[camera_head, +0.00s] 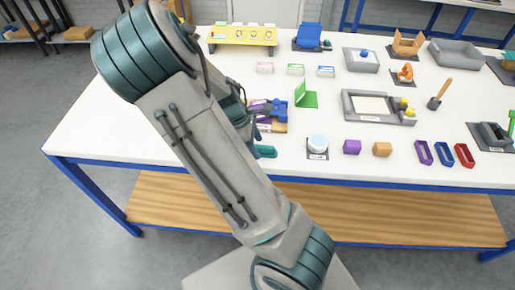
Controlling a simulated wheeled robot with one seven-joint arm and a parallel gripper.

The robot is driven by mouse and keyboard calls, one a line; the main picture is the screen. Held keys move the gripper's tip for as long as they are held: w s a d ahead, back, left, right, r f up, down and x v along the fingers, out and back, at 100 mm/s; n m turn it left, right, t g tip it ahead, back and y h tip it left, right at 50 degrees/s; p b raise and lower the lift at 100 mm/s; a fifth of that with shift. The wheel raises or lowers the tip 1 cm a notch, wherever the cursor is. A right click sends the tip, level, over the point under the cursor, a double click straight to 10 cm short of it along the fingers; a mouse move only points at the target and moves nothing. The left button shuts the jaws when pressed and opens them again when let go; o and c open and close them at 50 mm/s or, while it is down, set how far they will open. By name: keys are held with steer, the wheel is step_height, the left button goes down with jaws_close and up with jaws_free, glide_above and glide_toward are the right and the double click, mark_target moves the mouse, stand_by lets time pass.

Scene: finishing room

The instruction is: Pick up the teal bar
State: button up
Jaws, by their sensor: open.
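A teal bar (265,151) lies on the white table near its front edge, just right of my arm. My arm covers its left end. My gripper (254,126) is mostly hidden behind my arm, beyond the bar in the picture and close to it. Its jaws are open. I cannot tell how high it is above the table or whether it touches anything.
A blue and purple fixture (275,109) stands just beyond the bar. A white round piece on a labelled pad (317,155) is to the right, then a purple block (352,147) and a tan block (382,149). The table's left part (110,125) is clear.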

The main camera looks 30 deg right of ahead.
steer(key=shift+x, duration=0.85)
steer(key=shift+f, duration=0.1)
steer(key=c, duration=1.1)
